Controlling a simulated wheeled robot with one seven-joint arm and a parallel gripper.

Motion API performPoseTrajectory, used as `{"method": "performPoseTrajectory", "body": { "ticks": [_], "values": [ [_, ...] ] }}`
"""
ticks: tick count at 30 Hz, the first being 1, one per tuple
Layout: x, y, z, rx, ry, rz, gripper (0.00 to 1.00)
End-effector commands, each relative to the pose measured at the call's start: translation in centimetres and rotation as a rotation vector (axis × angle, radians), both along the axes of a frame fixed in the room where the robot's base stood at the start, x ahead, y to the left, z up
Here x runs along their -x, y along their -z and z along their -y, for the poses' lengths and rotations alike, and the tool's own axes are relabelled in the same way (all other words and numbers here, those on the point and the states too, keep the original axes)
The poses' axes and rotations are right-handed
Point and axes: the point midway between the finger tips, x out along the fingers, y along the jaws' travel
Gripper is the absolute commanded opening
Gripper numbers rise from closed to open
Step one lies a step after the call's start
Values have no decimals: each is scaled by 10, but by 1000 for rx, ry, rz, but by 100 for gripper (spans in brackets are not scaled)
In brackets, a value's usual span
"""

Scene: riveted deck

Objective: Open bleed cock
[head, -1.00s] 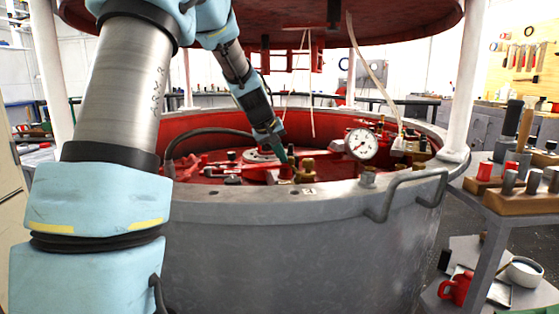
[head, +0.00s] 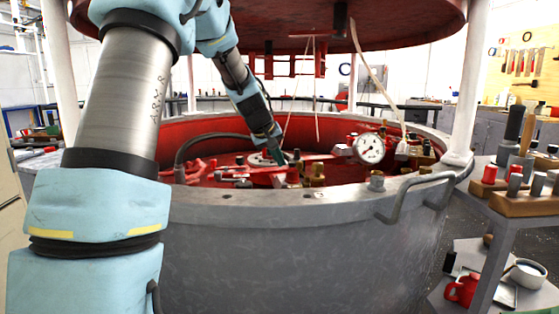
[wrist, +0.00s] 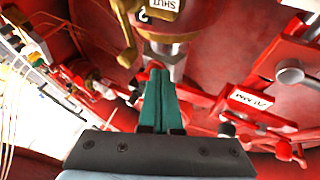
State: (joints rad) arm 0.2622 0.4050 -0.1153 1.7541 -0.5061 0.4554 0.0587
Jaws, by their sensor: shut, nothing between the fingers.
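A brass fitting with a tag reading "SHUT" (wrist: 163,8) is at the top of the wrist view; I take it for the bleed cock. A grey metal piece and a small red part lie just below it, by my fingertips. In the head view, a brass fitting (head: 317,174) stands inside the drum near its front rim, and I cannot be sure it is the same one. My gripper (head: 277,157) is inside the drum, left of that fitting. Its green fingers (wrist: 159,80) are shut and empty, tips close below the tagged fitting; contact cannot be told.
A grey drum (head: 300,245) with a red inside surrounds the work. A dial gauge (head: 370,148) stands right of my gripper. A red lid (head: 290,20) with hanging cords is overhead. A labelled red bar (wrist: 250,99) lies right of my fingers. A bench with tools stands at right.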

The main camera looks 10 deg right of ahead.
Motion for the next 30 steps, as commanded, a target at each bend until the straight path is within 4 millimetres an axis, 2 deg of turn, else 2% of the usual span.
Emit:
{"method": "performPoseTrajectory", "body": {
  "ticks": [2,8,21,30],
  "values": [
    [-1,0,1,0,2,-1,0],
    [7,-20,-9,0,2,2,0],
    [31,-72,-40,-1,1,2,0],
    [36,-81,-46,-1,2,0,0]
  ]
}}
